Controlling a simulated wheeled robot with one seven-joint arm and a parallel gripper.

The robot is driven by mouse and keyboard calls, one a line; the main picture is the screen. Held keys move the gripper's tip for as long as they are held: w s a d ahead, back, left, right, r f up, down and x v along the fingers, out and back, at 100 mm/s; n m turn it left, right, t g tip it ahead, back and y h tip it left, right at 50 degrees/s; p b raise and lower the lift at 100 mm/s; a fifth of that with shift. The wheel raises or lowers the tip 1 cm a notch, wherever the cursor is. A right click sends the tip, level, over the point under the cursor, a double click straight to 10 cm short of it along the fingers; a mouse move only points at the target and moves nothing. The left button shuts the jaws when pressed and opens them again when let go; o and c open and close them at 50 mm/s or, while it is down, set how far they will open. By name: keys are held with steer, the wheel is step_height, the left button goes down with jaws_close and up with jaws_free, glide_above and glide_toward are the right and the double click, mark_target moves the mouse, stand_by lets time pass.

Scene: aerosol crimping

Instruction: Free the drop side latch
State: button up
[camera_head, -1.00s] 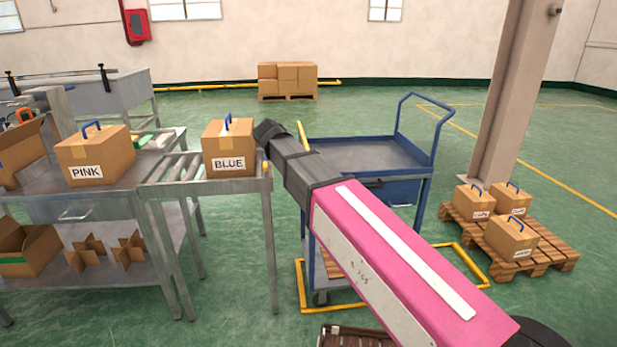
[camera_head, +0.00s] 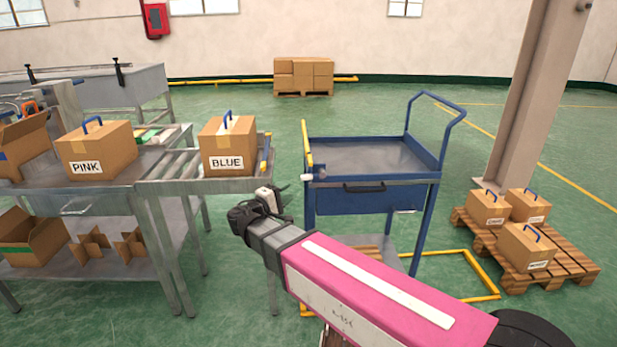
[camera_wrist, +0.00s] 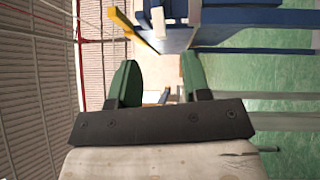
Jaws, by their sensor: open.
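The blue cart (camera_head: 372,200) stands right of the roller conveyor, with a yellow drop side (camera_head: 307,145) along its left edge. A small pale knob-like part (camera_head: 312,176), which looks like the latch, sits at the near left corner below the yellow bar. In the wrist view the yellow bar (camera_wrist: 134,32) and a pale knob (camera_wrist: 158,20) show at the top, beyond my fingers. My gripper (camera_head: 268,200) is open and empty, left of and a little below the latch, apart from it. Its green fingers (camera_wrist: 161,76) are spread in the wrist view.
The conveyor end (camera_head: 232,186) with the BLUE carton (camera_head: 228,146) stands close behind and left of my gripper. The PINK carton (camera_head: 96,150) sits on the bench. A wooden pallet (camera_head: 560,262) with cartons lies right. The cart's top tray (camera_head: 375,157) is empty.

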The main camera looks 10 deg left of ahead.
mark_target(304, 179)
steer(key=x, duration=1)
steer(key=shift+w+d, duration=0.1)
steer(key=shift+w, duration=0.2)
jaws_close()
